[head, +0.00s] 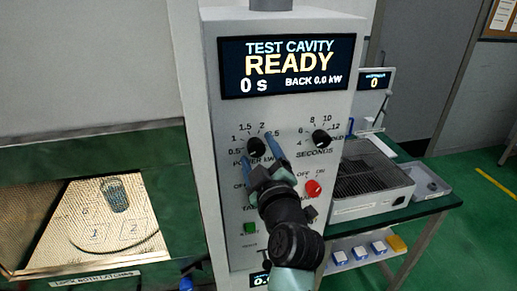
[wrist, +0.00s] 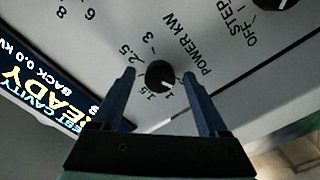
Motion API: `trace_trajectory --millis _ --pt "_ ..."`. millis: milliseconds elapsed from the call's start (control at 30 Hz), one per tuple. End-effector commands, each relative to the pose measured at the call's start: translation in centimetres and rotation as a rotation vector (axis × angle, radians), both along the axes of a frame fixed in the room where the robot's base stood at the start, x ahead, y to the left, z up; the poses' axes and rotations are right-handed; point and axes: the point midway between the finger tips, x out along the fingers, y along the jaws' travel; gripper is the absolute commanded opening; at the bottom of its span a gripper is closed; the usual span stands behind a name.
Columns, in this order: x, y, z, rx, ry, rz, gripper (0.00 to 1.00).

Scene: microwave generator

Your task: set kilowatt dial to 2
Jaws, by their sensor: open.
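The kilowatt dial is a small round black knob (head: 256,146) on the grey front panel, labelled POWER KW. In the wrist view the knob (wrist: 160,75) has a white pointer aimed to the lower right, near the 1 mark. My gripper (head: 256,138) is open with its blue fingers on either side of the knob. The wrist view shows my fingertips (wrist: 160,73) straddling the knob with a gap on each side; whether they reach down around it I cannot tell.
The display (head: 290,66) above reads READY, 0 s, BACK 0.0 kW. A SECONDS dial (head: 321,139) sits to the right. A red knob (head: 313,187) and a green button (head: 250,227) are lower on the panel. An open cavity (head: 95,225) lies left.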

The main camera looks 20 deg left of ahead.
Motion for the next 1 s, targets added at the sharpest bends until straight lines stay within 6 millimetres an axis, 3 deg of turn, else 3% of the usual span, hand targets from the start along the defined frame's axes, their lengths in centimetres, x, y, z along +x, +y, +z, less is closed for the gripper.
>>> trace_trajectory --millis 300,733,1000 --pt "0.20 0.13 -0.02 0.000 0.000 0.000 0.77" --pt "0.18 0.09 -0.02 0.001 0.001 0.000 0.01" --pt "0.17 0.10 -0.06 0.013 0.009 0.000 0.00"
